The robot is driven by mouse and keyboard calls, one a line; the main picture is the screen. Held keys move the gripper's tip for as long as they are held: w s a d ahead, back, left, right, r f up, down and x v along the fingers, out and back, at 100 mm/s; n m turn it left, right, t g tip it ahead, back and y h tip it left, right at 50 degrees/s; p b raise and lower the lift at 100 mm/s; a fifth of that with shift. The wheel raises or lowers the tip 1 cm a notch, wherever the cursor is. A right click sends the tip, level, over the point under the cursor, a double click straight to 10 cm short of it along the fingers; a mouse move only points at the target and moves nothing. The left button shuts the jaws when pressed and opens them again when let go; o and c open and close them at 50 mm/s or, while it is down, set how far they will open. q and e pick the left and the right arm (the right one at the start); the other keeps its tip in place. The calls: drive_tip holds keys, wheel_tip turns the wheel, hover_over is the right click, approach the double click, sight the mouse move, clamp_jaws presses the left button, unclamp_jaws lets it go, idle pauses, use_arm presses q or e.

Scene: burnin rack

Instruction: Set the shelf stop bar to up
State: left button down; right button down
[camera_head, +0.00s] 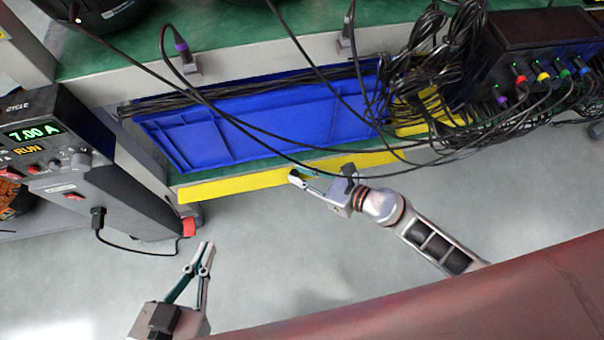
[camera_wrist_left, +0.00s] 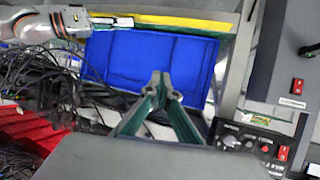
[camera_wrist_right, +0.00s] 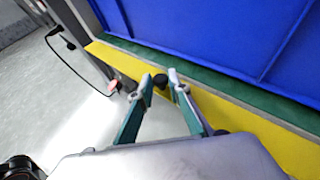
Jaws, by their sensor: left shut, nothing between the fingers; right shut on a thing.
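The shelf stop bar (camera_head: 230,185) is a long yellow strip along the front edge of the lower green shelf. It also shows in the right wrist view (camera_wrist_right: 260,132) and along the top of the left wrist view (camera_wrist_left: 190,22). My right gripper (camera_head: 297,178) is at the middle of the bar. In the right wrist view its fingertips (camera_wrist_right: 161,84) are closed around a small black knob on the bar; the fingers partly hide the knob. My left gripper (camera_head: 206,246) is shut and empty, over the floor in front of the shelf, apart from the bar.
A blue tray (camera_head: 250,122) lies on the shelf behind the bar. Black cables hang across the tray and the shelf front. A power supply (camera_head: 75,150) stands at the left, and a dark box with coloured plugs (camera_head: 535,60) at the right. The floor in front is clear.

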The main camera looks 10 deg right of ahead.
use_arm(q)
drive_tip(key=shift+a+p, duration=0.1)
drive_tip(key=shift+p, duration=0.2)
use_arm(e)
drive_tip(key=shift+w+d+r, duration=0.15)
drive_tip(key=shift+w+r, duration=0.05)
drive_tip(key=shift+w, duration=0.05)
